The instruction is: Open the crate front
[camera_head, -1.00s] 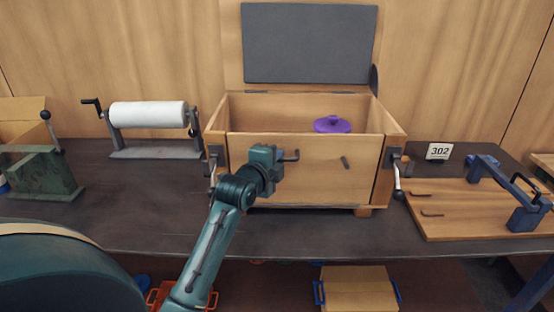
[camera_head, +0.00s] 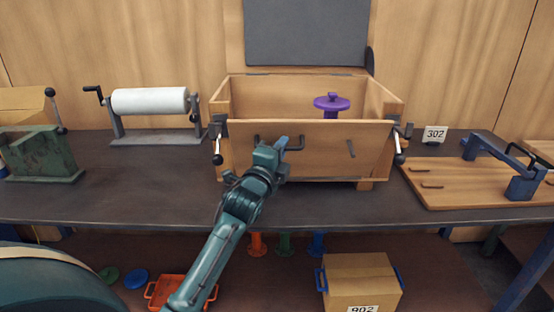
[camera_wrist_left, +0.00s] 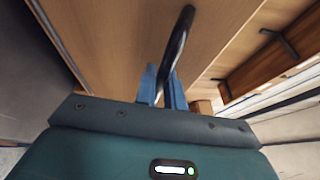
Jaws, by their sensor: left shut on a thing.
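The wooden crate (camera_head: 225,103) stands on the dark workbench with its grey-lined lid (camera_head: 305,30) up. Its front panel (camera_head: 325,160) leans outward at the top, away from the side walls. In the left wrist view, the blue fingers (camera_wrist_left: 163,88) are shut on this handle (camera_wrist_left: 180,42). Lever latches sit at the left (camera_head: 217,145) and right (camera_head: 398,145) front corners. My right gripper is out of view.
A purple flanged pipe (camera_head: 332,103) stands inside the crate. A white roll on a stand (camera_head: 150,101) is to the left. A wooden board with a blue frame (camera_head: 470,185) is to the right. The bench in front is clear.

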